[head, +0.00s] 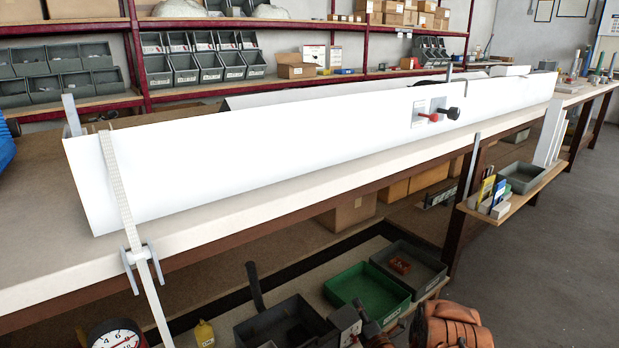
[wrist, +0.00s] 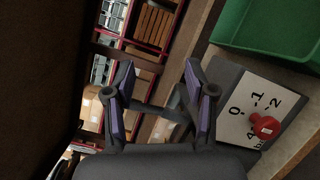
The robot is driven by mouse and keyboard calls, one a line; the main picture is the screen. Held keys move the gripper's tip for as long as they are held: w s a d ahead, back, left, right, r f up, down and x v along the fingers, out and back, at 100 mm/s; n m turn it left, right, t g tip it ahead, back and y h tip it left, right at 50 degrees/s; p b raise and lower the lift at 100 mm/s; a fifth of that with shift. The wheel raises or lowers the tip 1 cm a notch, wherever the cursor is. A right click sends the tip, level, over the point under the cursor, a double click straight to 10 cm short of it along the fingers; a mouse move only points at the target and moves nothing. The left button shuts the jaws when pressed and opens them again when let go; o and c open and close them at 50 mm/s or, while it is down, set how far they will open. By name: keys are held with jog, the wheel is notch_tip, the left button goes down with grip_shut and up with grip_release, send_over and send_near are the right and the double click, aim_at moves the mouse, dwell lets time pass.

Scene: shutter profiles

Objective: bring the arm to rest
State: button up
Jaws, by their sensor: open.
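My gripper (wrist: 158,80) shows in the wrist view with its two dark, purple-sided fingers spread apart. Nothing is held between them; shelving and boxes show beyond the gap. I cannot make out the gripper for sure in the head view, where dark parts crowd the bottom edge. A long white profile (head: 260,160) lies along the workbench (head: 40,270) in the head view, clear of the fingers in the wrist view. A narrow strip (head: 118,180) crosses its near end. A red knob (head: 432,117) and a black knob (head: 453,113) stick out from its front.
A green bin (head: 368,293) sits on the lower shelf; it also shows at the wrist view's upper right (wrist: 268,30). Beside it there, a numbered plate (wrist: 238,110) carries a red knob (wrist: 265,127). A side shelf (head: 515,195) holds a grey tray (head: 522,180). Floor at right is clear.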

notch_tip(320, 180, up, 10)
jog(key=w+f+m+g+h+p, duration=0.1)
jog(key=w+m+g+p, duration=0.1)
jog(key=w+g+p, duration=0.15)
jog(key=s+d+r+m+g+h+p, duration=0.1)
jog(key=s+r+m+g+p, duration=0.2)
jog(key=r, duration=0.6)
jog(key=s+d+r+m+g+h+p, duration=0.1)
jog(key=s+r+m+p, duration=0.4)
jog(key=r, duration=0.3)
jog(key=s+r+m+g+h+p, duration=0.2)
jog(key=s+r+p, duration=0.25)
jog(key=r, duration=0.45)
jog(key=s+r+m+g+p, duration=0.3)
jog(key=s+r, duration=0.6)
jog(key=s, duration=0.6)
jog(key=s+a+r+m+g+p, duration=0.1)
jog(key=s+r+m+g+p, duration=0.3)
jog(key=s, duration=1.2)
jog(key=s+r+m+g+p, duration=0.3)
jog(key=s+r+m+p, duration=0.3)
jog(key=s+r, duration=0.9)
jog(key=r+p, duration=0.1)
jog(key=p, duration=0.2)
jog(key=shift+s+a+r+m, duration=0.15)
jog(key=shift+s+a+m, duration=0.1)
jog(key=shift+s+m, duration=0.15)
